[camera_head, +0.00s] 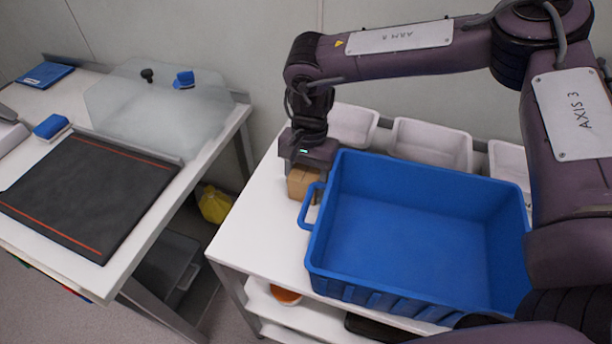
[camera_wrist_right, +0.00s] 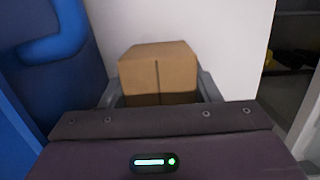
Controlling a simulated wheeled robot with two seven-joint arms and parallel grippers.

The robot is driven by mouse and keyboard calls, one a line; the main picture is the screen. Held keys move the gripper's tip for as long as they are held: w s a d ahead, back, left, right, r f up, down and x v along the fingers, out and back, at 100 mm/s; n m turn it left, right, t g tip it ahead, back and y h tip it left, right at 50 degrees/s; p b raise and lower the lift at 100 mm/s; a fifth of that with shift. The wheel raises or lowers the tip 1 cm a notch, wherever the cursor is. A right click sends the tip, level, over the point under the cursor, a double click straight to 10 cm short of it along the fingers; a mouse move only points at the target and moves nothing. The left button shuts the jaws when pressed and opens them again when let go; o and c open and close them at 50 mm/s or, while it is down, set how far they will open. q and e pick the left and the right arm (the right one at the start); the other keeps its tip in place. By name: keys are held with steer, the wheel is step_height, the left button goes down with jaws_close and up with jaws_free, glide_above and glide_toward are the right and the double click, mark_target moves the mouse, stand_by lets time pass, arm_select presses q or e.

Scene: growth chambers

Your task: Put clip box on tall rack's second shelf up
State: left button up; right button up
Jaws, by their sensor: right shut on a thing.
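A small brown cardboard box (camera_head: 301,183), which I take to be the clip box, is on or just above the white rack top beside the blue crate. My right gripper (camera_head: 304,172) comes down over it from above and is shut on it. In the right wrist view the box (camera_wrist_right: 158,72) sits between the two fingers of the gripper (camera_wrist_right: 158,92). I cannot tell whether its underside touches the surface. The white rack (camera_head: 258,235) has a lower shelf (camera_head: 262,302) under its top. My left gripper is not in view.
A large blue crate (camera_head: 420,225) fills most of the rack top, its handle close to the box. White bins (camera_head: 430,143) stand behind it. An orange bowl (camera_head: 286,295) is on a lower shelf. A bench with a dark mat (camera_head: 90,190) stands left, across a gap.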

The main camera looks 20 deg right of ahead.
steer(key=o, duration=1)
